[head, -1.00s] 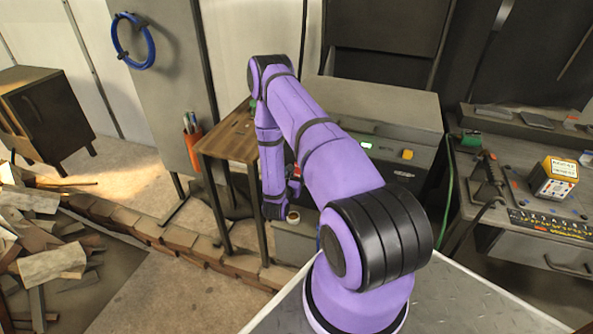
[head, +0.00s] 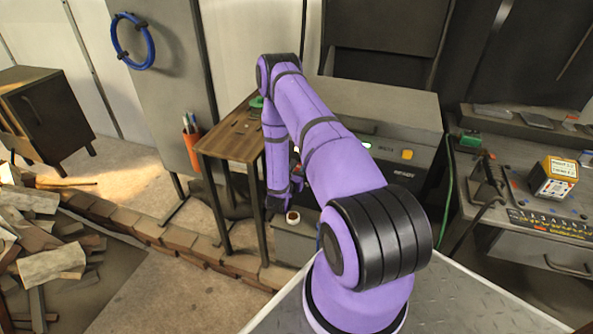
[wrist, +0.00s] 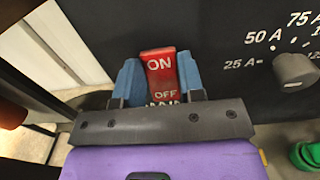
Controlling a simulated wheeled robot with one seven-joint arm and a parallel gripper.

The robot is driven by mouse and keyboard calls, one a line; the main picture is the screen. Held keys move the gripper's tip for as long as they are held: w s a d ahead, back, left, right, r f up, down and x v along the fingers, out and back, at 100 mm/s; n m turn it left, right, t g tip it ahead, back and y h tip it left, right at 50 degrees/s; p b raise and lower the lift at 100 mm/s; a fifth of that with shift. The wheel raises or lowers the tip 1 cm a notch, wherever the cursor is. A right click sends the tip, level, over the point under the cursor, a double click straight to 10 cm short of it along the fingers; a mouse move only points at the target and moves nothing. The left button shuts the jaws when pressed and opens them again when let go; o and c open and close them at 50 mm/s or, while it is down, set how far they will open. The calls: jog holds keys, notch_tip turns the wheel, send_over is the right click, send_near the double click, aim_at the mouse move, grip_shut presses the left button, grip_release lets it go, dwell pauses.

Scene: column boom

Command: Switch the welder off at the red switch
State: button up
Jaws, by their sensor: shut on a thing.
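The red switch (wrist: 161,62), marked ON above and OFF below, sits on the black front panel of the welder in the wrist view. My gripper (wrist: 160,76) has one blue finger on each side of the switch and is shut on it. The switch's lower end is partly hidden by my gripper. In the head view the welder (head: 408,172) is a grey box behind my arm, with a lit green display and an orange button. My arm hides the switch there.
A grey dial (wrist: 295,70) with ampere marks is right of the switch. A wooden side table (head: 232,140) stands left of my arm. A low grey box (head: 296,245) with a small round item stands below. A bench (head: 530,215) is at right.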

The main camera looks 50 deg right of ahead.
jog(key=shift+a+f, duration=0.1)
jog(key=shift+f, duration=0.05)
jog(key=shift+s+a+f+h, duration=0.1)
jog(key=shift+s+f+h, duration=0.1)
jog(key=shift+f+h, duration=0.1)
jog(key=shift+h, duration=0.3)
jog(key=shift+w+t+h, duration=0.1)
jog(key=shift+t+h, duration=0.7)
jog(key=shift+h, duration=0.6)
jog(key=shift+r, duration=0.1)
jog(key=o, duration=0.9)
jog(key=shift+o, duration=0.2)
